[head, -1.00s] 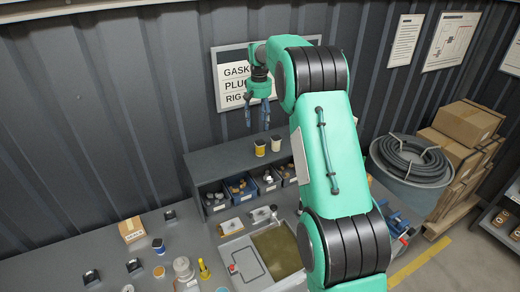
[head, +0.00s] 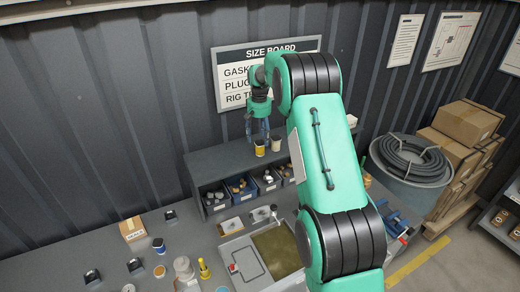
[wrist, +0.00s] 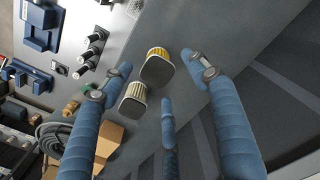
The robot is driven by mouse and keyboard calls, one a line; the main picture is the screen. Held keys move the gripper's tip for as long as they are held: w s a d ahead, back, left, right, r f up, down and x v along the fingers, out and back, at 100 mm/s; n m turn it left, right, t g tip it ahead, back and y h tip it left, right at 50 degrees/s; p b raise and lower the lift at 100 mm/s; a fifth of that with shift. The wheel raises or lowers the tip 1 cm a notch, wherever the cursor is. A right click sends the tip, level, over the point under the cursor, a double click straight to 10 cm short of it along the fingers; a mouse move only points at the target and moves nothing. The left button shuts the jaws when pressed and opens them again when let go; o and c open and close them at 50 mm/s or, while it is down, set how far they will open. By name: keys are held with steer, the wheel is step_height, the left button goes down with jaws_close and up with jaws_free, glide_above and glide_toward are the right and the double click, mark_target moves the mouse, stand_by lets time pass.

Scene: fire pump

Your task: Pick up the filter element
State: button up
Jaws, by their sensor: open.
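Two filter-like cylinders stand on top of the grey shelf unit. One is yellow with a dark end (head: 260,148); in the wrist view its pleated yellow side (wrist: 157,55) shows. The other is pale cream (head: 276,144), close to its right in the head view, and also shows in the wrist view (wrist: 134,92). My gripper (head: 258,134) is open and empty, its blue fingers pointing down just above the yellow one. In the wrist view the fingers (wrist: 158,82) are spread around the view of the yellow cylinder, apart from it.
The bench (head: 90,255) carries a tray (head: 236,252), a small box (head: 131,228) and several small parts. The size board (head: 235,90) hangs on the wall close behind my gripper.

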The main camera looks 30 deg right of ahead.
mark_target(260, 142)
steer(key=shift+f, duration=0.1)
steer(key=shift+s+d+f+p, duration=0.1)
steer(key=shift+f+p, duration=0.2)
steer(key=shift+f, duration=1)
steer(key=shift+s+f+p, duration=0.1)
steer(key=shift+f+p, duration=0.15)
steer(key=shift+f, duration=1)
steer(key=c, duration=1.3)
